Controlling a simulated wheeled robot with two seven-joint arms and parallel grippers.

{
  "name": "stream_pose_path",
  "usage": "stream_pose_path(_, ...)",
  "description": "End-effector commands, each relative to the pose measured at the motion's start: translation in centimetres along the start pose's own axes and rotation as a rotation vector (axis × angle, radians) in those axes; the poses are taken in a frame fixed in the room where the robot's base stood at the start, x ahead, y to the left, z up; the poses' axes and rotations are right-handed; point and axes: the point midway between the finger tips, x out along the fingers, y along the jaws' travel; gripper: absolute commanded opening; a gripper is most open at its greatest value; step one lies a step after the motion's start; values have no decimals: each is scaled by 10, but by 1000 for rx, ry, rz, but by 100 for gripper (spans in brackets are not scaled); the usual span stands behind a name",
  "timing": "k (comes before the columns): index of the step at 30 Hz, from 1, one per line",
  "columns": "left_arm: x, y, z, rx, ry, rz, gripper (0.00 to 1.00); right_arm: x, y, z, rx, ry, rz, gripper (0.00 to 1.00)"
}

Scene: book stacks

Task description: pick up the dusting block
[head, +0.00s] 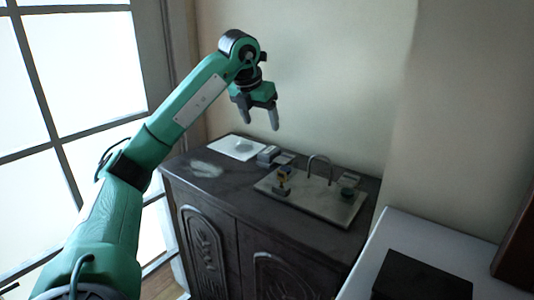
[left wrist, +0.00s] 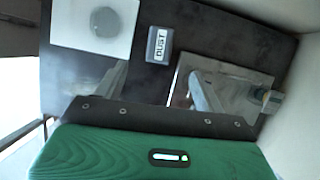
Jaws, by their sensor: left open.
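The dusting block (head: 268,155) is a small dark grey block with a pale top on the dark cabinet, between a white sheet and a tray. In the left wrist view the block (left wrist: 158,45) shows a light label reading "DUST". My left gripper (head: 261,123) is open and empty, pointing down above the back of the cabinet, well clear of the block. In the left wrist view its fingers show as two grey shapes on either side below the block. My right gripper is not in view.
The dark cabinet (head: 225,190) stands against the wall. A white sheet (head: 228,153) with a round grey patch lies left of the block. A pale tray (head: 320,206) on the right holds an arch and small items. A white counter (head: 480,258) bears a black slab (head: 420,277).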

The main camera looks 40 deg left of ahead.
Motion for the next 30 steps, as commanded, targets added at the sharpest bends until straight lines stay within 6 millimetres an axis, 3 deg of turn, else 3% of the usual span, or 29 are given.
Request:
stream_pose_path(5, 31, 0, 0, -2, 6, 0, 71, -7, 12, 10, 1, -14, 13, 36)
stream_pose_path(10, 58, 0, 0, -3, 5, -1, 71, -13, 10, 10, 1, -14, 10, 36)
stream_pose_path(19, 78, 0, 0, -4, 2, -1, 71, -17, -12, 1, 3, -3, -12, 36)
stream_pose_path(30, 120, -2, 0, -5, 3, -2, 71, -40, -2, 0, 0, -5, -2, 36)
